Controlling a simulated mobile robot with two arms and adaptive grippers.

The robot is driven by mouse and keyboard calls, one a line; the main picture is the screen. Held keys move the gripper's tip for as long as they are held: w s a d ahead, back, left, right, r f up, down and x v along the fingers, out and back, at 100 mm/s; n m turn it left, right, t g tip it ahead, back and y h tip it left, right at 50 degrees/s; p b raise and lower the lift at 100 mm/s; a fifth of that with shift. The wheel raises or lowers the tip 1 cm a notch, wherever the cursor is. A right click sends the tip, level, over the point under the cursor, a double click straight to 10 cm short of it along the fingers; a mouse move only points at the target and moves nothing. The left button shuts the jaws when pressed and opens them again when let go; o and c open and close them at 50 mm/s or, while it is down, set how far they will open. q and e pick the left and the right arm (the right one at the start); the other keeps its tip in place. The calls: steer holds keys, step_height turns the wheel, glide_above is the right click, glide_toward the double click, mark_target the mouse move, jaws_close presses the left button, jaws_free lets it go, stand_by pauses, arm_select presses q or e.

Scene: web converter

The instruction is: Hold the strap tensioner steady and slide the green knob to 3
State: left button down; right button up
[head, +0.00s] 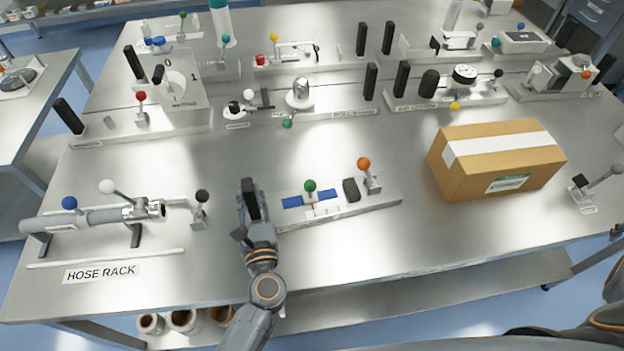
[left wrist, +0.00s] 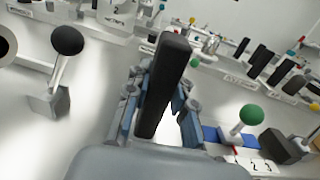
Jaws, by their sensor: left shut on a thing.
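The strap tensioner is a pale base plate (head: 385,205) at the front middle of the bench, with a blue strap, a dark block and an orange-knobbed lever (head: 364,165). The green knob (head: 310,186) stands on a thin stem over the strap, behind a white scale (head: 326,209) with red marks. It also shows in the left wrist view (left wrist: 250,114); its exact reading is too small to tell. My left gripper (head: 252,212) is shut on the upright black handle (left wrist: 164,85) at the tensioner's left end. My right gripper is not in view.
A cardboard box (head: 497,160) stands to the right. The hose rack (head: 100,220) and a black-knobbed lever (head: 201,205) are to the left. Several fixtures with levers and black handles fill the back. Bare bench lies in front of the tensioner.

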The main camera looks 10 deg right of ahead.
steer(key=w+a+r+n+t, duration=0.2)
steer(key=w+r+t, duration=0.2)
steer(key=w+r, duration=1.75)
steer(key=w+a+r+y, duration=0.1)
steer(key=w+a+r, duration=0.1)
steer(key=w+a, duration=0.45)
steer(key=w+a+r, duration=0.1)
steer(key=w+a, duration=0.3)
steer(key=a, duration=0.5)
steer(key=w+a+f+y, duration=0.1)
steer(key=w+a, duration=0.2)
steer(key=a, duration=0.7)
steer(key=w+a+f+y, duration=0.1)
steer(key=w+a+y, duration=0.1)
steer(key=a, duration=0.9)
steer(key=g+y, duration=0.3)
glide_toward(312, 182)
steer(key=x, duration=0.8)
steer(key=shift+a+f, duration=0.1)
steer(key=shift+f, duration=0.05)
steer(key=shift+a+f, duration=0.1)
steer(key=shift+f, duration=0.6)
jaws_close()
